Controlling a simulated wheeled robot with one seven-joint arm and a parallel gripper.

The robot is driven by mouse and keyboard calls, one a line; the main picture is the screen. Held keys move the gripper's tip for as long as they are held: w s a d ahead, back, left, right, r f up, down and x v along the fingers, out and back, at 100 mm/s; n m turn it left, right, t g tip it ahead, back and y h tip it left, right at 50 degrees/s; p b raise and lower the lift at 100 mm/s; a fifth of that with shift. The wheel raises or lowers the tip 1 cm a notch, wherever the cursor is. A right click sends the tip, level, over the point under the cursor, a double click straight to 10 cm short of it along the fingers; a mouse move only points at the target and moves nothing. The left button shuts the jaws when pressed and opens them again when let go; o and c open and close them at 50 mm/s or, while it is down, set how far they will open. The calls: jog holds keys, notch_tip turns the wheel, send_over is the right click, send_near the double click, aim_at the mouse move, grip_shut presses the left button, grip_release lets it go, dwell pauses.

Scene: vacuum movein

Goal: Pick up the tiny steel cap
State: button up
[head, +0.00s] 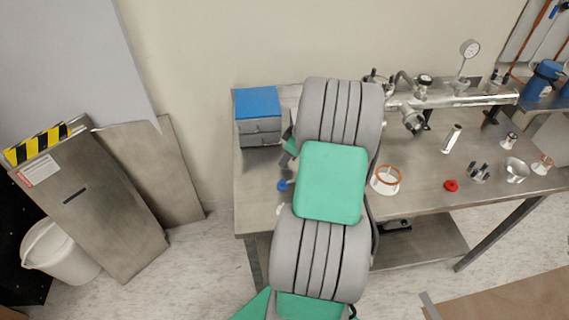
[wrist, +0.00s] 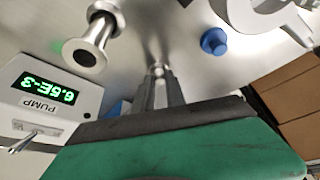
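My gripper (wrist: 160,78) reaches down over the steel bench in the wrist view. Its two grey fingers are close together. A small bright steel piece, which looks like the tiny steel cap (wrist: 157,68), shows between the fingertips; the fingers cover most of it. Whether it still touches the bench is hard to tell. In the head view my own arm hides the gripper tips and the cap.
A blue cap (wrist: 214,41) and a white curved part (wrist: 268,18) lie right of the fingers. A steel flanged tube (wrist: 95,40) and a pump box (wrist: 52,95) with a green display are left. The bench (head: 420,200) also bears a blue-topped drawer box (head: 258,115) and a red cap (head: 451,185).

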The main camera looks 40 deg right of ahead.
grip_shut()
jog(key=shift+r, duration=0.1)
dwell(0.3)
